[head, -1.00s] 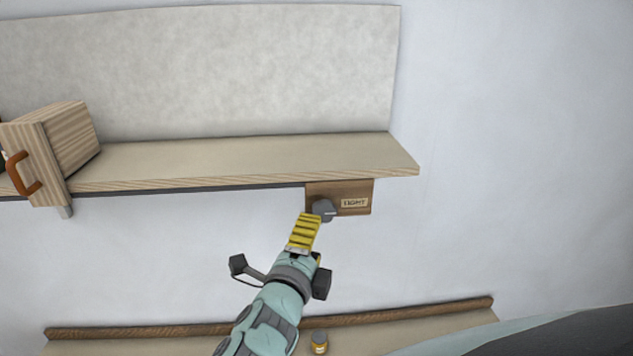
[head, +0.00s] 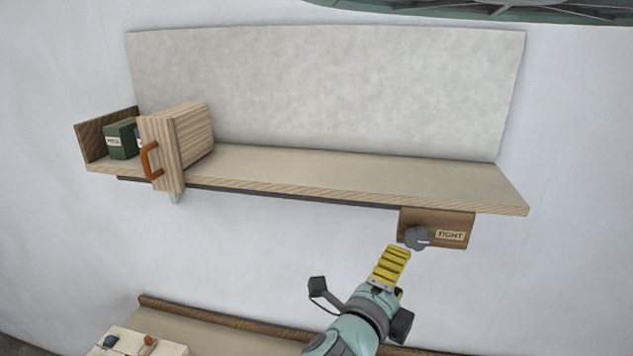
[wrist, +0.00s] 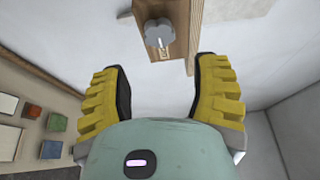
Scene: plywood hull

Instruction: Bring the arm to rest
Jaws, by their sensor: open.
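My gripper (head: 393,262) has yellow ribbed fingers and reaches up toward the wooden switch panel under the shelf's right end. In the wrist view my gripper (wrist: 160,90) is open, with its two fingers well apart and nothing between them. A grey lobed knob (head: 417,238) sits on the panel (head: 462,220) beside a label that seems to read LIGHT. In the wrist view the knob (wrist: 159,33) lies ahead of the fingertips, between and beyond them, with a visible gap.
A long shelf (head: 370,180) runs above my gripper. It carries a wooden box with an orange handle (head: 150,160) and a dark green box (head: 121,140). A lower ledge (head: 220,328) has a light block with small knobs (head: 135,343). The wall right of the panel is clear.

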